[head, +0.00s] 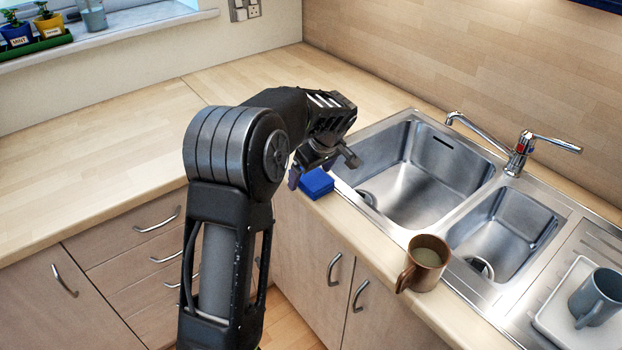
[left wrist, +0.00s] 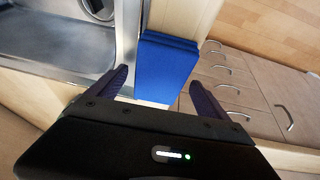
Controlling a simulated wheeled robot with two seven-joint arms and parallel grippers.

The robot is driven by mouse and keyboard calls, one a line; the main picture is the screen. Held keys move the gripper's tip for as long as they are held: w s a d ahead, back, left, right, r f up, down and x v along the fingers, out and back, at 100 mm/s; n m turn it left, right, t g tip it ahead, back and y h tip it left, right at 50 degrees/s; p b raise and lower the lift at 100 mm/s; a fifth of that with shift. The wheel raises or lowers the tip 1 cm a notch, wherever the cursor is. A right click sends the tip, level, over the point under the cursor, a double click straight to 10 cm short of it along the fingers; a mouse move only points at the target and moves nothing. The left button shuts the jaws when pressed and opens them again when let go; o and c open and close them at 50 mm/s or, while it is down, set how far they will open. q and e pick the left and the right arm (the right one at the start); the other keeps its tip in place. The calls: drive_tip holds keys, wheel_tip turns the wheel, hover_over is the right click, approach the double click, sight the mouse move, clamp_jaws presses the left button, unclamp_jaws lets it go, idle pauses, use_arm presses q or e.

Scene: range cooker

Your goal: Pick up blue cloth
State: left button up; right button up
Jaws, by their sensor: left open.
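The blue cloth (head: 316,183) is a small folded block on the wooden worktop, at the front edge beside the left end of the sink. My left gripper (head: 322,170) is just above and beside it, with its fingers pointing down and apart. In the left wrist view the cloth (left wrist: 167,68) lies ahead, between the lines of the two open fingers of the gripper (left wrist: 158,90). Nothing is held. I cannot tell whether a finger touches the cloth. My right gripper is not in view.
A steel sink (head: 425,170) with two bowls and a tap (head: 518,155) lies right of the cloth. A brown mug (head: 424,264) stands on the front worktop, and a grey mug (head: 597,297) on a white tray (head: 560,322). The worktop (head: 100,150) at left is clear.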

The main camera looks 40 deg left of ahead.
sight(311, 175)
use_arm(q)
drive_tip(key=shift+f+b, duration=0.25)
drive_tip(key=shift+b, duration=0.1)
idle(0.7)
idle(0.3)
drive_tip(key=c, duration=1.4)
drive_tip(key=shift+r, duration=0.1)
drive_tip(key=shift+c, duration=0.3)
drive_tip(key=shift+r+p, duration=0.35)
drive_tip(key=shift+r, duration=0.1)
wheel_tip(311, 175, up, 10)
drive_tip(key=b, duration=0.1)
drive_tip(key=shift+f, duration=0.25)
